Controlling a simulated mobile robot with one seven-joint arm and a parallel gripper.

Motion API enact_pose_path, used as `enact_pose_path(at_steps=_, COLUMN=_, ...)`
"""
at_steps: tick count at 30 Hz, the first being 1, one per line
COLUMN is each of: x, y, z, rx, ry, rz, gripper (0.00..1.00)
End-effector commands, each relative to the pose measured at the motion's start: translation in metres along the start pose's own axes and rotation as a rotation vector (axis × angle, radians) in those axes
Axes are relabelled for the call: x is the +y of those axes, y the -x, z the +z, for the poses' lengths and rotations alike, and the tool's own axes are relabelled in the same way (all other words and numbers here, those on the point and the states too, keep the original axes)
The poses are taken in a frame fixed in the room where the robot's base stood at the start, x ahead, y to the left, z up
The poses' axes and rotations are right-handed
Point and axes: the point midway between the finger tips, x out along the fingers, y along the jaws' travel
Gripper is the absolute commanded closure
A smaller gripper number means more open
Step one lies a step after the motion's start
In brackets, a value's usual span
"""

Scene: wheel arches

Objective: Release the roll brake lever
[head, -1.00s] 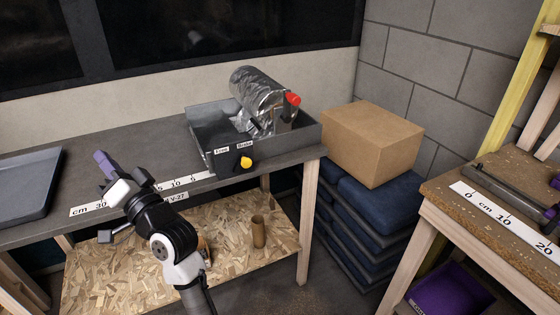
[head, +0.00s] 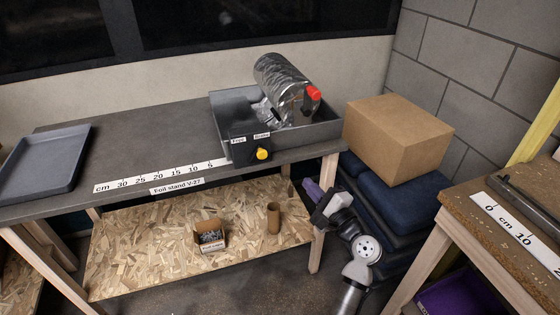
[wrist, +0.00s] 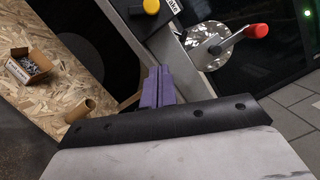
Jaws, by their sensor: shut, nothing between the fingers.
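The brake lever's yellow knob (head: 262,153) sits on the front of the grey foil stand tray (head: 322,134), under the Brake label (head: 262,135) and right of the Free label (head: 238,139). The yellow knob also shows at the top of the wrist view (wrist: 151,6). A foil roll (head: 280,78) with a red-knobbed crank (head: 313,92) lies in the tray. My gripper (head: 310,188), with purple fingers, is below and right of the yellow knob, apart from it, by the bench's right leg. Its fingers (wrist: 157,86) are shut together and empty.
A cardboard box (head: 397,135) on dark blue padded stacks stands right of the bench. A second bench (head: 470,210) is at the right. A grey tray (head: 45,165) lies at the bench's left. A small box (head: 210,236) and cardboard tube (head: 273,217) stand on the lower shelf.

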Motion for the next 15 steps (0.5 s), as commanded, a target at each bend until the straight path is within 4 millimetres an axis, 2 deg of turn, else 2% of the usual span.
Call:
enact_pose_path(at_steps=5, x=-0.001, y=-0.006, z=0.001, rx=-0.001, ry=0.002, rz=0.000, gripper=1.00)
enact_pose_path(at_steps=8, x=-0.002, y=-0.018, z=0.001, rx=-0.001, ry=0.002, rz=0.000, gripper=1.00)
enact_pose_path(at_steps=15, x=-0.004, y=-0.069, z=0.002, rx=-0.003, ry=0.002, rz=0.001, gripper=1.00)
